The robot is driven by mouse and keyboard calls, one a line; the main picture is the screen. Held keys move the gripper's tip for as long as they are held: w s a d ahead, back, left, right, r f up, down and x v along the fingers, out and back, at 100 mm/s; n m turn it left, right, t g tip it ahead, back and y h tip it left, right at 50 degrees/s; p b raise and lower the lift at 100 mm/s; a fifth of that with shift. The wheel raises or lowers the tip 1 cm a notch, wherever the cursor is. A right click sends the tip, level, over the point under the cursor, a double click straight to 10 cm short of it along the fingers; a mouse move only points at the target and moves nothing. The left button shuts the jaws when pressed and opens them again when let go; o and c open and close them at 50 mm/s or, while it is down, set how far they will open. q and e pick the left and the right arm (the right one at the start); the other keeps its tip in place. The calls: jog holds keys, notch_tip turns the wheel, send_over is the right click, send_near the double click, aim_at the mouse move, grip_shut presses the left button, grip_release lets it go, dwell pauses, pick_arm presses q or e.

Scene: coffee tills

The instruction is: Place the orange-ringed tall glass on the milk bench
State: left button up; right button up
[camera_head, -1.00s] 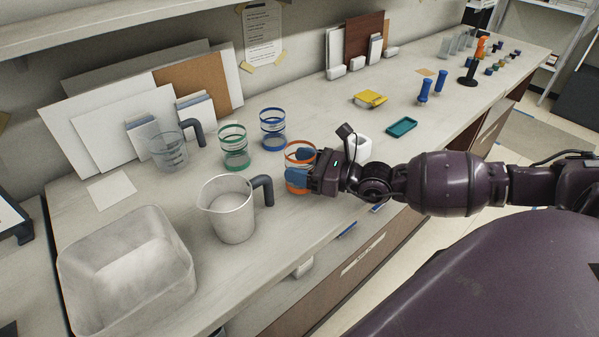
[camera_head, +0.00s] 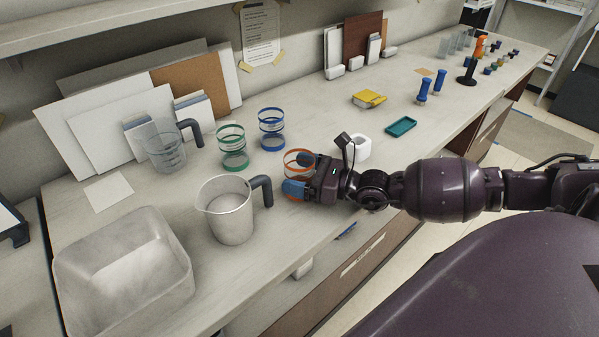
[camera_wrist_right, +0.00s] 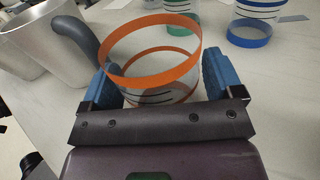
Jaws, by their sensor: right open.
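The orange-ringed tall glass (camera_head: 298,162) stands upright on the bench (camera_head: 330,125), at its front edge beside the metal pitcher. In the right wrist view the orange-ringed glass (camera_wrist_right: 150,52) sits between the two blue fingers of my right gripper (camera_wrist_right: 160,88). In the head view my right gripper (camera_head: 298,172) reaches in from the right around the glass. It is open, with a finger on each side of the glass. Part of the glass is hidden behind the fingers in the head view. My left gripper is not in view. I cannot tell which surface is the milk bench.
A metal pitcher (camera_head: 228,215) stands just left of the glass. A green-ringed glass (camera_head: 233,148) and a blue-ringed glass (camera_head: 271,130) stand behind it. A clear jug (camera_head: 165,150), a large bin (camera_head: 120,275), a white cup (camera_head: 361,148) and a teal tray (camera_head: 401,126) are also there.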

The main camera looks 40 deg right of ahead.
jog(key=shift+r, duration=0.2)
jog(key=v, duration=1.2)
jog(key=shift+s, duration=0.1)
